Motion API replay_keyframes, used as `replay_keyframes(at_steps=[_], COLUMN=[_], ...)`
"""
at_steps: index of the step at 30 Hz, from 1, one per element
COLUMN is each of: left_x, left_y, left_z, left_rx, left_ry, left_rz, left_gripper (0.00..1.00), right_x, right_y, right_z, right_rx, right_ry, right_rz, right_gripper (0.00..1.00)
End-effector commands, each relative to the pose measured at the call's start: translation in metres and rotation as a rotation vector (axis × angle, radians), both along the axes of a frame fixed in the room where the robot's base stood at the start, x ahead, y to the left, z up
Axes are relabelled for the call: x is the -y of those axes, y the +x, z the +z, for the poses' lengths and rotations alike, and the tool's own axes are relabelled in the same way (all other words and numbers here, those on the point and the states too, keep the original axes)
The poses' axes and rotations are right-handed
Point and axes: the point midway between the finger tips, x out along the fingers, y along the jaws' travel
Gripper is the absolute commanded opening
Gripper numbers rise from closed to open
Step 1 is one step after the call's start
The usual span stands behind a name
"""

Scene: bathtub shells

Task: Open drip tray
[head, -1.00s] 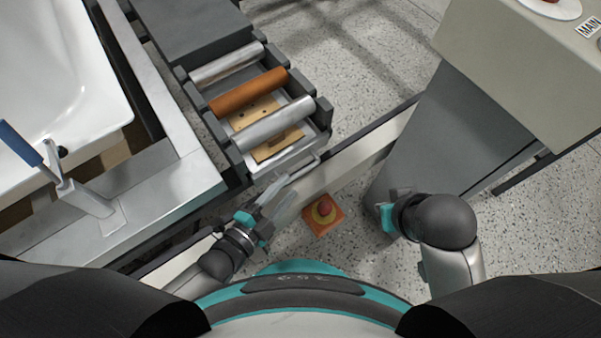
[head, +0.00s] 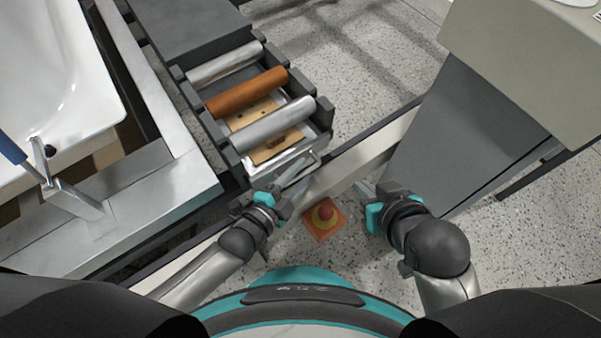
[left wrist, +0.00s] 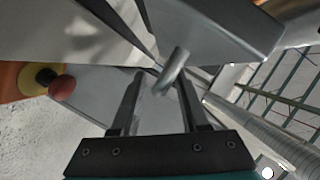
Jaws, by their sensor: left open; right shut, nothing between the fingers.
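The drip tray (head: 297,148) is a shallow grey tray under the rollers in the head view, with a tan board showing inside. Its bar handle (head: 314,163) sticks out at the near end; in the left wrist view the handle (left wrist: 174,72) hangs from a grey front panel. My left gripper (head: 296,177) is open at the handle. In the left wrist view the handle lies between the lines of the two fingers (left wrist: 158,95), near their tips; I cannot tell whether they touch it. My right gripper (head: 364,187) is shut and empty, to the right.
Two silver rollers and an orange roller (head: 247,91) lie above the tray. A pale rail (head: 360,165) runs beside the handle. A red button on an orange base (head: 323,217) sits between my grippers. A grey cabinet (head: 470,130) stands right, a white bathtub (head: 70,80) left.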

Motion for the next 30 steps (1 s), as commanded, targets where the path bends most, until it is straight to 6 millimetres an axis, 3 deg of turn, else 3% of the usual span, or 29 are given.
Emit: replay_keyframes(at_steps=[5,16,30], left_x=[0.0001,-0.0001,-0.0003], left_y=[0.0001,0.0000,0.0000], left_z=[0.0002,0.0002,0.0002], left_rx=[0.000,0.000,0.000], left_ry=[0.000,0.000,0.000], left_rz=[0.000,0.000,0.000], left_gripper=[0.42,0.01,0.00], right_x=[-0.0001,0.0002,0.0004], right_y=[-0.0002,-0.0002,-0.0003], right_z=[-0.0001,-0.0004,-0.0005], right_rx=[-0.001,-0.002,-0.003], right_ry=[0.000,-0.001,-0.001], right_rz=[0.000,-0.001,-0.001], right_gripper=[0.00,0.00,0.00])
